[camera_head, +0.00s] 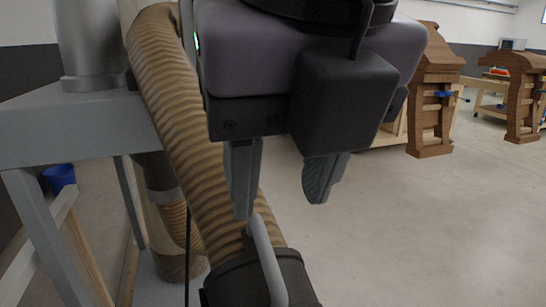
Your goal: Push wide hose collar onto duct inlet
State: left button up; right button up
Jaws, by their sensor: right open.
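A tan ribbed hose (178,110) runs from the upper left down to the bottom middle in the head view. Its lower end goes into a wide dark collar (236,284) with a light grey bar handle (267,262). The bottom edge of the picture cuts off the collar. My right gripper (281,206) is open, with its fingers pointing down above the collar. One finger overlaps the hose in the picture, near the top of the handle; I cannot tell if they touch. Nothing shows between the fingers. I cannot make out the duct inlet. My left gripper is not in view.
A grey metal stand (75,125) with a grey cylinder (86,45) on it stands at the left. Wooden chair forms (435,95) stand at the back right. The floor (430,230) at the right is clear.

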aim_at(267, 249)
jog(key=b+x, duration=0.5)
jog(key=x, duration=0.5)
jog(key=shift+s+f+b, duration=0.1)
jog(key=shift+f+b, duration=0.05)
jog(key=shift+b, duration=0.2)
jog(key=shift+w+a+f+b, duration=0.15)
jog(key=shift+w+f+b, duration=0.15)
jog(key=shift+f+b, duration=0.25)
grip_shut()
jog(key=shift+r, duration=0.2)
dwell(0.8)
jog(key=shift+r+p, duration=2.3)
jog(key=shift+r, duration=1.15)
